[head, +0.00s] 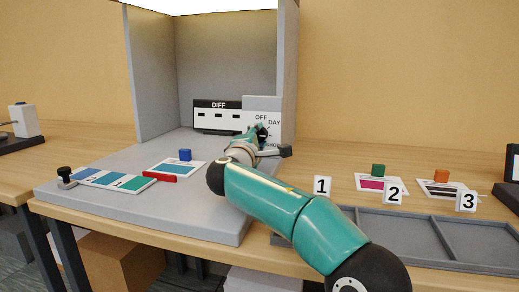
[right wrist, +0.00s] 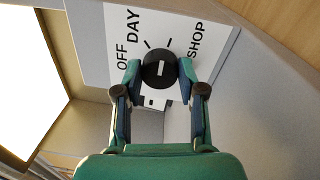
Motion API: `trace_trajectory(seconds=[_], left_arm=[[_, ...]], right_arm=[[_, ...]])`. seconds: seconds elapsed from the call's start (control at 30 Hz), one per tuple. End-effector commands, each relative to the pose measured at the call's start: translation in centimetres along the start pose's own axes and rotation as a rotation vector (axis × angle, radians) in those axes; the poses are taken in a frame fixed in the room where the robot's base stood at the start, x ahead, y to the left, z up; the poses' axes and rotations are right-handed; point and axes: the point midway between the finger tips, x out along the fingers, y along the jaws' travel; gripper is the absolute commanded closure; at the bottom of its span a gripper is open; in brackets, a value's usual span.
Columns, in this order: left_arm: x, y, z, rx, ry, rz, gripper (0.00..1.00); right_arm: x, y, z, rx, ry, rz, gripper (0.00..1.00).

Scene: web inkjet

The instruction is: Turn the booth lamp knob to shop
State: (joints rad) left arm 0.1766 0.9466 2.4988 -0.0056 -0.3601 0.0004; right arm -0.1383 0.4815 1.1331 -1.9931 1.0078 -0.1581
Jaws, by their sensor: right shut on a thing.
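The lamp knob (right wrist: 160,68) is round and black with a short white mark, on a white panel (right wrist: 118,88) printed OFF, DAY and SHOP. In the right wrist view its mark stands upright, pointing between the DAY and SHOP labels; I cannot tell its exact setting. My right gripper (right wrist: 160,76) is shut on the knob, one finger on each side. My left gripper is not in view.
The grey booth (head: 150,75) has side walls around the panel. On its floor lie a colour strip (head: 113,179), a red bar (head: 160,177) and a blue block (head: 185,155) on a card. A grey divided tray (head: 400,234) and numbered tags stand right of my arm.

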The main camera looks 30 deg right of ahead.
Motion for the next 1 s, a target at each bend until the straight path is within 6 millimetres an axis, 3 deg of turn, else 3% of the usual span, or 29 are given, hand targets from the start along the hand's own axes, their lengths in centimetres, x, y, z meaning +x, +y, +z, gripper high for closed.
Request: trace_trajectory(seconds=[0.03,0.3,0.87,0.9,1.0], left_arm=[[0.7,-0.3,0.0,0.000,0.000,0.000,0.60],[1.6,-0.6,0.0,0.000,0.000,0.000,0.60],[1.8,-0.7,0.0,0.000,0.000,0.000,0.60],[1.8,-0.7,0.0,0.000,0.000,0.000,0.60],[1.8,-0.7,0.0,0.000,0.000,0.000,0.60]], right_arm=[[-0.1,-0.9,-0.4,0.029,0.001,-0.010,0.95],[-0.1,-0.8,-0.4,0.148,-0.008,-0.014,0.95],[0.0,-0.8,-0.3,0.184,-0.013,-0.016,0.95],[0.0,-0.8,-0.3,0.184,-0.013,-0.016,0.57],[0.0,-0.7,-0.3,0.184,-0.013,-0.015,0.41]])
